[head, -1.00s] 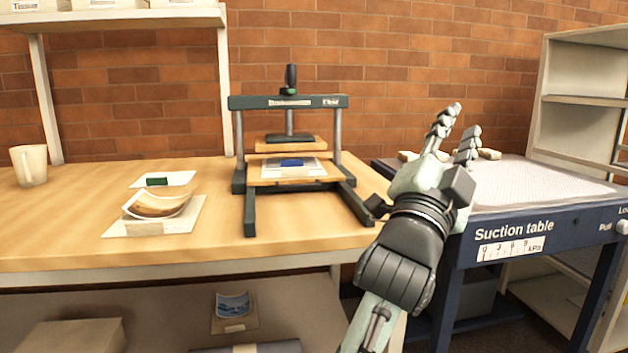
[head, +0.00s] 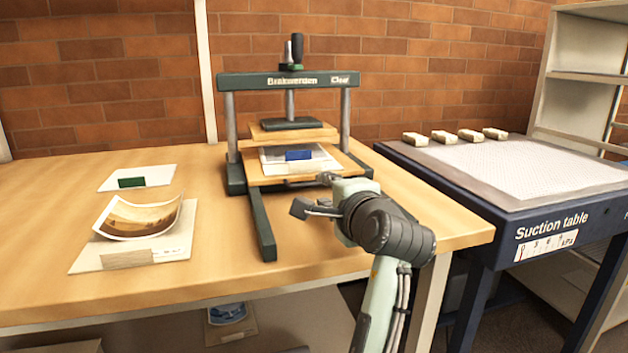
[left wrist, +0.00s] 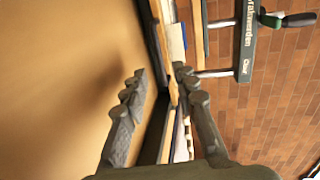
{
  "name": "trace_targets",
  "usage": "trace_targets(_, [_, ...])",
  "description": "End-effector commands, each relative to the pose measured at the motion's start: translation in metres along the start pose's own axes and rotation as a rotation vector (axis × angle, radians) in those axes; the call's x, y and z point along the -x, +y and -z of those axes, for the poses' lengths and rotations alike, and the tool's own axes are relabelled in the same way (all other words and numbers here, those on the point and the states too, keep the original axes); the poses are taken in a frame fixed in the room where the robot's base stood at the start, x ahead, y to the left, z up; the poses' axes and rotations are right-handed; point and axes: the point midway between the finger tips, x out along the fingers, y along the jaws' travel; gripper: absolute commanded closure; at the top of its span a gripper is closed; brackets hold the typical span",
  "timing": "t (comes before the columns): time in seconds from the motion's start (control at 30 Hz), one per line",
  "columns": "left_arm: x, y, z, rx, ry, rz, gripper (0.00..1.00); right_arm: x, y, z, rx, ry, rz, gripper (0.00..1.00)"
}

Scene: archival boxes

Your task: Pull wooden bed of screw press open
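The screw press (head: 289,80) stands on the wooden table with its dark frame upright. Its wooden bed (head: 352,166) lies low between the frame's feet, under a raised wooden pressing board (head: 262,133). A white sheet with a blue block (head: 298,155) lies on the bed. My left gripper (head: 314,192) is at the bed's front edge, right of its middle. In the left wrist view its two fingers (left wrist: 160,94) are apart, with the edge of the bed (left wrist: 166,50) between or just beyond them. I cannot tell whether they touch it. My right gripper is not in view.
A curled photograph (head: 145,217) on a card and a white sheet with a green block (head: 131,183) lie left of the press. The suction table (head: 520,175) with several pale blocks is at the right. The tabletop in front of the press is mostly clear.

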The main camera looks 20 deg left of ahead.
Motion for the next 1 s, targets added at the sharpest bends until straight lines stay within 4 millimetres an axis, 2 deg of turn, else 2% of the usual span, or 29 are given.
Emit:
trace_targets(0.5, [-0.068, 0.0, 0.0, -0.002, -0.002, 0.0, 0.72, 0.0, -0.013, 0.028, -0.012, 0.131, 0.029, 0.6])
trace_targets(0.63, [-0.076, 0.0, -0.001, 0.0, -0.001, 0.0, 0.72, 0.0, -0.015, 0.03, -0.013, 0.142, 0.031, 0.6])
trace_targets(0.87, [-0.077, 0.0, 0.0, 0.0, -0.001, -0.001, 0.72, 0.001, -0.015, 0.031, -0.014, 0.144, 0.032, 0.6])
trace_targets(0.9, [-0.077, 0.0, 0.0, 0.0, -0.001, -0.001, 0.73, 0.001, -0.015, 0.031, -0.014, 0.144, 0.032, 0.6])
trace_targets(1.0, [-0.077, 0.0, -0.001, 0.0, -0.001, -0.001, 0.85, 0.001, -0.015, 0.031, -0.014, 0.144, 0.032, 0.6])
